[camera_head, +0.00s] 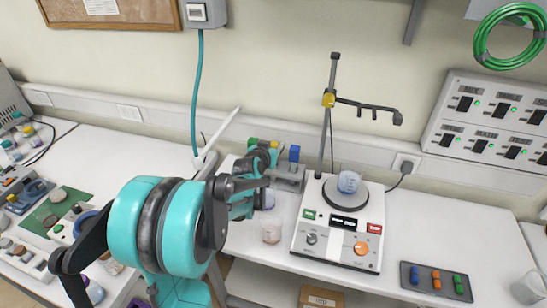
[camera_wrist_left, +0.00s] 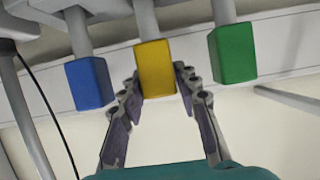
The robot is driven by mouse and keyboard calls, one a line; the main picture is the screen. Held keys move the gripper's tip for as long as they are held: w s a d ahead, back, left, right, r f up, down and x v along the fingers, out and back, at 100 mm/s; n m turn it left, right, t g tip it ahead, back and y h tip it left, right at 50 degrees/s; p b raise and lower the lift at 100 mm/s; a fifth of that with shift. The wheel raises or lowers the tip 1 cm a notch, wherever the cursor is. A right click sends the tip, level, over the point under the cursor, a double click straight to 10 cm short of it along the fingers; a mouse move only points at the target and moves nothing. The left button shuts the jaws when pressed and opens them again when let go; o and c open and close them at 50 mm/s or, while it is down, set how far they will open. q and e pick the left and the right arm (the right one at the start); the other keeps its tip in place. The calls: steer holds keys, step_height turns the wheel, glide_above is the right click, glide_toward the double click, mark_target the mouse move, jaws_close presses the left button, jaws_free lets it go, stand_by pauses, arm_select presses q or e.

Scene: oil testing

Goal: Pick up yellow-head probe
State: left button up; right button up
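The yellow-head probe (camera_wrist_left: 155,68) hangs between the blue-head probe (camera_wrist_left: 89,83) and the green-head probe (camera_wrist_left: 233,53) in the left wrist view. My left gripper (camera_wrist_left: 160,82) has one finger on each side of the yellow head, with the tips close to its sides. The fingers look open; I cannot tell whether either pad touches. In the head view, my left gripper (camera_head: 272,158) is at the probes, between the green head (camera_head: 252,142) and the blue head (camera_head: 294,153). The yellow head is mostly hidden there. My right gripper is not in view.
A white stirrer device (camera_head: 340,222) with a beaker (camera_head: 348,181) and a tall stand (camera_head: 331,100) is just right of the gripper. A clear beaker (camera_head: 271,232) stands in front. A small tray (camera_head: 436,281) lies front right. The right bench is mostly clear.

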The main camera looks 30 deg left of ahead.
arm_select(q)
jaws_close()
step_height(320, 180, up, 10)
steer(key=p, duration=0.3)
steer(key=shift+p, duration=0.35)
step_height(320, 180, up, 2)
steer(key=shift+r+p, duration=0.2)
steer(key=shift+p, duration=0.75)
steer(key=shift+f, duration=0.1)
